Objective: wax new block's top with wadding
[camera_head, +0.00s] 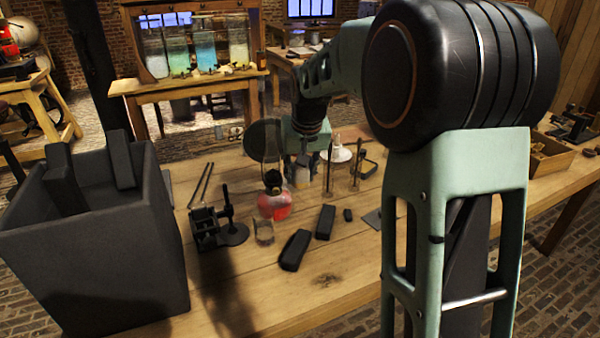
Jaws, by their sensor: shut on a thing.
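My gripper (302,166) is down at the far middle of the workbench, partly hidden by my own arm. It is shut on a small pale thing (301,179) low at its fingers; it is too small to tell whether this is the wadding. Two dark oblong blocks lie flat in front of it: a nearer block (295,250) and a farther block (325,222). A much smaller dark piece (348,215) lies to their right. I cannot tell which block is the new one, nor see wax on any top.
A red-filled oil lamp (274,203), a small glass (264,233) and a black clamp stand (220,230) stand left of the blocks. A big grey box (95,245) with dark slabs is at left. A white dish (337,154) is behind. The front bench is clear.

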